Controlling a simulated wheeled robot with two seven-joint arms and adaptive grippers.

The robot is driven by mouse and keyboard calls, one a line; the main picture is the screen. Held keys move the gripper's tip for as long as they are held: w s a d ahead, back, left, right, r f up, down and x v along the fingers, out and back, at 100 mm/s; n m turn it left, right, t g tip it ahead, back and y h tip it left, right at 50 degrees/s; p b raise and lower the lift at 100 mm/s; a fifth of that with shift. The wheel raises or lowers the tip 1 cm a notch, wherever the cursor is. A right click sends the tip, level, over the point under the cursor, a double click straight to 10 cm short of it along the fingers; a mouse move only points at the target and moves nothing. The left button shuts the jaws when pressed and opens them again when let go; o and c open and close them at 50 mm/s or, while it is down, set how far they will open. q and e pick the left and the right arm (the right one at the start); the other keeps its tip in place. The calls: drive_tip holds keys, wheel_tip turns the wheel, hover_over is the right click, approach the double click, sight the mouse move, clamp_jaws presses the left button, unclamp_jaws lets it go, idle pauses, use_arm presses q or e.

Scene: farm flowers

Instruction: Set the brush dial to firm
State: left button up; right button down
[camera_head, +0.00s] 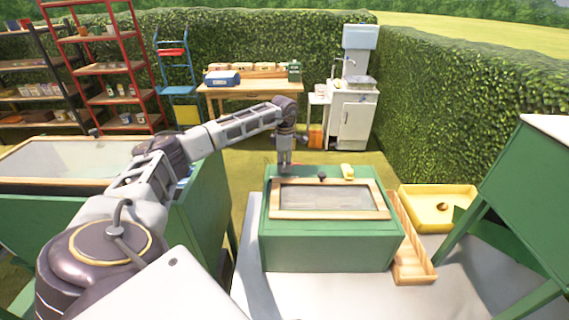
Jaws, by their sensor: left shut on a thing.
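A green box (330,250) with a wood-framed clear lid (330,197) stands on a pale surface in the middle. My left arm reaches over from the left, and my left gripper (284,165) points down at the box's back left top edge. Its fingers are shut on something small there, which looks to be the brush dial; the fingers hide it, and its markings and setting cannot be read. A dark knob (322,175) and a yellow piece (347,171) sit along the back of the box top, right of the gripper. My right gripper is not in view.
A wooden trough (413,262) lies against the box's right side, with a yellow tray (428,190) beyond it. Green stands rise at left and right. A wooden table (240,85) and a white sink unit (352,115) stand behind, before a hedge.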

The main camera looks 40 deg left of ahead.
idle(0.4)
use_arm(q)
drive_tip(key=o, duration=1.1)
drive_tip(key=shift+c, duration=0.2)
wheel_tip(320, 180, up, 12)
drive_tip(key=shift+s+d, duration=0.1)
idle(0.7)
